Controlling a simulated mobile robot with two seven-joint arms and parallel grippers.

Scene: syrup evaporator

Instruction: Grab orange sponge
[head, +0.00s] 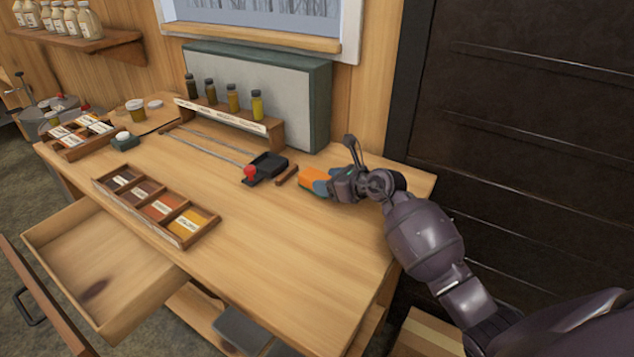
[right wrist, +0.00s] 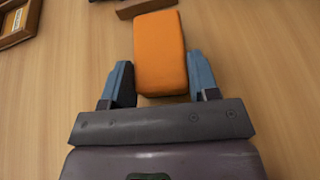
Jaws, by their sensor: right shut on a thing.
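The orange sponge (head: 313,178) lies at the right end of the wooden table, beside the short wooden bar. My right gripper (head: 325,184) reaches it from the right and is shut on it. In the right wrist view the sponge (right wrist: 160,55) sits between the two blue fingers of my right gripper (right wrist: 160,82) and sticks out past their tips. I cannot tell whether the sponge touches the tabletop. My left gripper is not in either view.
A black slider with a red knob (head: 250,174) on rails and a short wooden bar (head: 287,175) are left of the sponge. A compartment tray (head: 180,241) lies near the front edge. A drawer (head: 60,236) stands open below. The table's front right is clear.

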